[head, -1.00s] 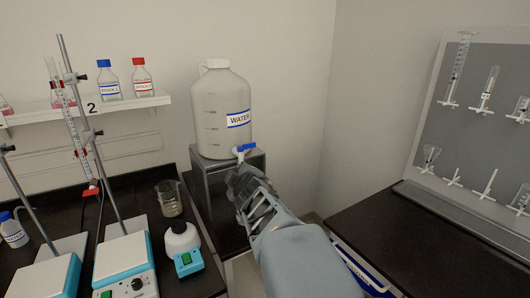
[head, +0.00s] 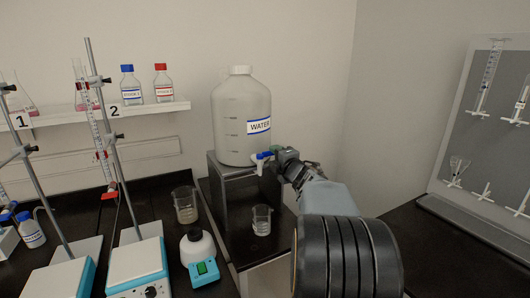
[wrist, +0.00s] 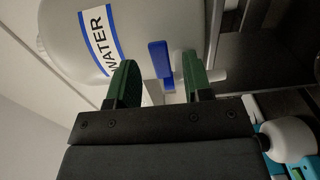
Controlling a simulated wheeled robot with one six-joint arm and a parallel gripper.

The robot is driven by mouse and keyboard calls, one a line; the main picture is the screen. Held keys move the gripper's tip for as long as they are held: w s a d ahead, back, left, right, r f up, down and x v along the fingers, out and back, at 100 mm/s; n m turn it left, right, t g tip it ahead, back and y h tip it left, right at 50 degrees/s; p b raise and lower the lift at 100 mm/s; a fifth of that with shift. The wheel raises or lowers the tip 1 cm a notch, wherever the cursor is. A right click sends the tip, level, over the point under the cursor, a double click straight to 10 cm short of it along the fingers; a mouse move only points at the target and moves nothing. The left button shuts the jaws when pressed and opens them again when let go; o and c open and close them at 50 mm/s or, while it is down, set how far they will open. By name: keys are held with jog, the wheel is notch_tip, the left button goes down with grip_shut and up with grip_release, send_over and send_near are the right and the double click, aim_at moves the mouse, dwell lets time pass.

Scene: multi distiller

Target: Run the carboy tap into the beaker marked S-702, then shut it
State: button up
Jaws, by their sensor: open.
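The white carboy labelled WATER (head: 240,120) stands on a grey raised stand (head: 222,180). Its tap (head: 262,157) has a blue handle and sticks out at the front right. A small clear beaker (head: 262,222) stands below the tap on the dark bench; no marking on it can be read. My gripper (head: 281,162) is open at the right of the tap. In the wrist view, the green fingers of my gripper (wrist: 160,63) are on either side of the blue tap handle (wrist: 160,60). I cannot tell whether they touch it. The spout's outlet is not clear.
A larger beaker with brownish liquid (head: 185,206) stands left of the stand. Stirrer hotplates (head: 138,262) and clamp stands are further left. A peg board (head: 485,130) is at right.

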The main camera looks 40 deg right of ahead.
aim_at(271, 154)
jog(key=shift+w+d, duration=0.15)
jog(key=shift+w, duration=1.2)
jog(key=shift+w+d, duration=0.15)
jog(key=shift+w, duration=1.15)
jog(key=shift+c, duration=0.3)
